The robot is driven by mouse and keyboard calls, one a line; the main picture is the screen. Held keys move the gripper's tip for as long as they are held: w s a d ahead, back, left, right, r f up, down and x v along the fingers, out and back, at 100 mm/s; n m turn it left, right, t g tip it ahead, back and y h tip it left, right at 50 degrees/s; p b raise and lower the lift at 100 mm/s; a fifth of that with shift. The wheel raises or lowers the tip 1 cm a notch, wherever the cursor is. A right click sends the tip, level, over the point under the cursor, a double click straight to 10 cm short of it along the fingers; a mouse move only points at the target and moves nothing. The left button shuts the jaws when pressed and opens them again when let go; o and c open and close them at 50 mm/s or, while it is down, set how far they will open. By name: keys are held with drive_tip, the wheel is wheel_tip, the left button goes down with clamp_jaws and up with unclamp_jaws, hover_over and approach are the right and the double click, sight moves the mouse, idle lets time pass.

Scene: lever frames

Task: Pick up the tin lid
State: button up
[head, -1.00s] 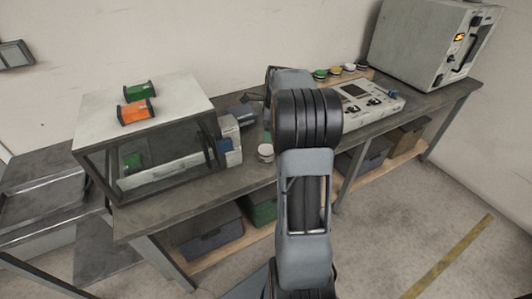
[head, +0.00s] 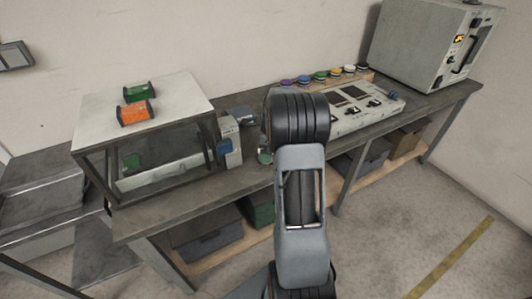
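I cannot clearly make out the tin lid. A small round greenish object (head: 264,157) stands on the bench just left of my arm, partly hidden by it; I cannot tell whether it is the tin or has a lid on it. My arm rises through the middle of the view, and its dark ribbed joint covers the bench behind it. My gripper is hidden behind the arm, so its fingers and anything in them do not show.
A control panel (head: 360,108), a row of coloured caps (head: 320,76) and a grey oven (head: 425,45) are right.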

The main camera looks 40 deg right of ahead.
drive_tip(key=c, duration=1)
drive_tip(key=shift+r, duration=0.1)
